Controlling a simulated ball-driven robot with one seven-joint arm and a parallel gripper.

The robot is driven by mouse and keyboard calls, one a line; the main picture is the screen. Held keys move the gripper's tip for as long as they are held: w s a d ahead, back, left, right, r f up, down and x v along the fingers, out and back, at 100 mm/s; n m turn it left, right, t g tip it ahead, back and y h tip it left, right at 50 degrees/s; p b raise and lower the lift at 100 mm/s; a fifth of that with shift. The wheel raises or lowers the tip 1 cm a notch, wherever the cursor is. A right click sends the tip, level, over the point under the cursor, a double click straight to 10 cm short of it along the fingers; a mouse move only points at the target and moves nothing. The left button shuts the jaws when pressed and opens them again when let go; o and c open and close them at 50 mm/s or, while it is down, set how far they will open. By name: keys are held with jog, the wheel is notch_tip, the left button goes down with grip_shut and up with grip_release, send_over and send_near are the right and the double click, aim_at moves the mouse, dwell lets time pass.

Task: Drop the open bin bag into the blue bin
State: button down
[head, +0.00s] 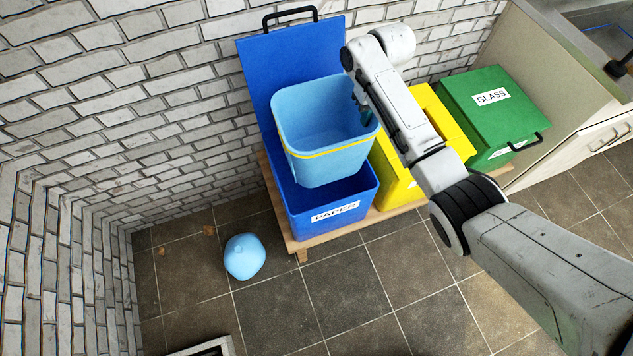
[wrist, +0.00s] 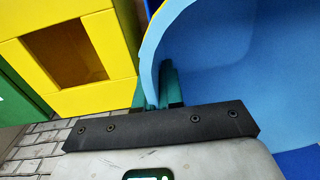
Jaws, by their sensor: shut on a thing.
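The open bin bag (head: 335,160) is light blue, tub-shaped and upright, with a yellow band below its rim. The blue bin (head: 300,212), labelled PAPER, stands against the brick wall with its lid (head: 262,75) raised. The bag hangs over the bin's mouth; I cannot tell whether its bottom is below the bin's rim. My gripper is shut on the bag's right rim, its fingertips partly hidden in the head view. In the wrist view my gripper (wrist: 158,88) has its green fingers on either side of the bag's wall (wrist: 215,60).
A yellow bin (head: 440,122) and a green GLASS bin (head: 485,95) stand to the right on the same wooden platform (head: 283,222). A light blue tied bag (head: 244,257) lies on the tiled floor. A counter (head: 560,90) is at the far right.

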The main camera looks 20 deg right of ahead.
jog(key=shift+f+b, duration=1.45)
jog(key=shift+f, duration=0.25)
jog(key=c, duration=1.2)
grip_release()
jog(key=shift+s, duration=0.1)
jog(key=r, duration=0.3)
jog(key=r+p, duration=0.1)
jog(key=r, duration=0.6)
jog(key=shift+d+r, duration=0.25)
jog(key=shift+r, duration=0.15)
